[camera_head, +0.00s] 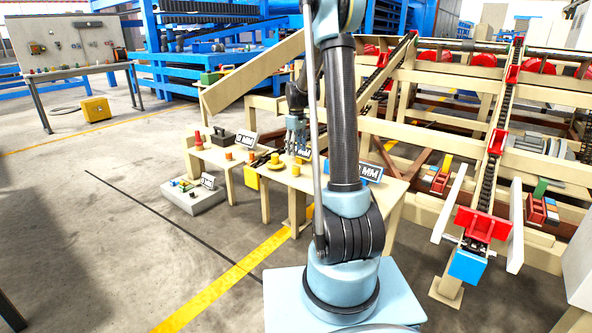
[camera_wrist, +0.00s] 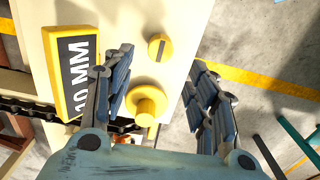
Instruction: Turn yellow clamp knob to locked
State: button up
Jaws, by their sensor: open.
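Two yellow knobs sit on the pale bench top in the wrist view. One is a flat round knob (camera_wrist: 160,47) with a dark slot across it. The other is a taller stepped round knob (camera_wrist: 148,104) between my fingers and nearer my palm. I cannot tell which is the clamp knob or read a locked mark. My gripper (camera_wrist: 163,62) is open, with one finger on each side of the knobs and no clear contact. In the head view my gripper (camera_head: 296,136) points down over the small bench, partly behind my arm; small yellow parts (camera_head: 275,160) show below it.
A yellow-framed "10 MM" sign (camera_wrist: 76,72) stands close beside my left finger. A dark chain (camera_wrist: 30,108) runs beside the bench. The small bench (camera_head: 262,174) adjoins the conveyor frame (camera_head: 440,135). Open floor (camera_head: 120,220) lies to the left.

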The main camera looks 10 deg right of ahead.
aim_at(296, 166)
notch_tip(296, 166, down, 10)
jog(key=shift+r, duration=0.15)
dwell(0.3)
jog(key=c, duration=1)
